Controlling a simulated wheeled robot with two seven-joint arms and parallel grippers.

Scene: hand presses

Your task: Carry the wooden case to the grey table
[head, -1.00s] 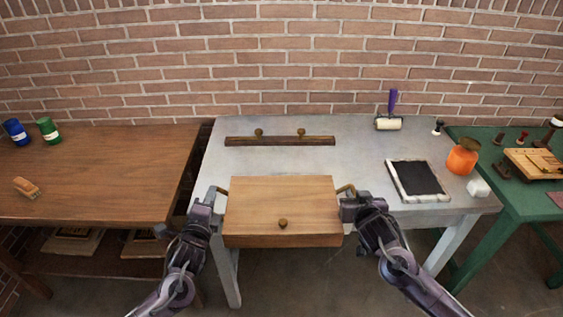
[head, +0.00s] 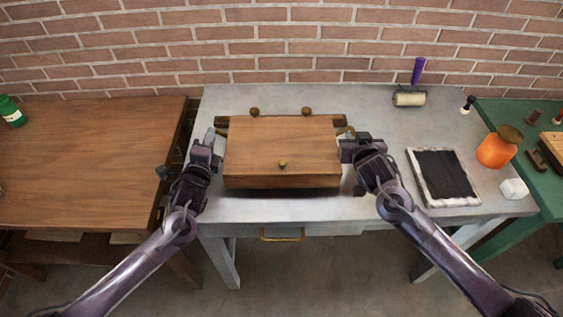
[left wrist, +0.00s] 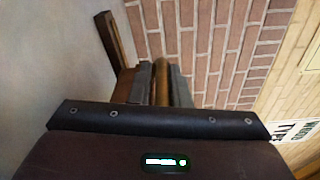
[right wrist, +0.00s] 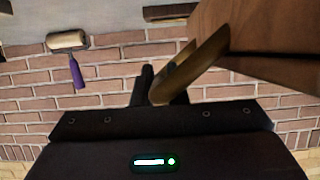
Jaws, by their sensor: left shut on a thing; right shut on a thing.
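The wooden case (head: 280,150), with a small brass knob on its front and a handle at each end, is over the grey table (head: 380,115) in the head view. A dark shadow under its front edge suggests it hangs a little above the top. My left gripper (head: 217,138) is shut on the left handle (left wrist: 162,80). My right gripper (head: 349,138) is shut on the right handle (right wrist: 205,60). The case looks about level. Its underside is hidden.
A dark rail with two knobs (head: 305,112) lies just behind the case, partly hidden. A roller (head: 410,98), a framed dark slab (head: 443,178), an orange jar (head: 498,147) and a white block (head: 513,189) are to the right. A brown table (head: 90,150) stands left.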

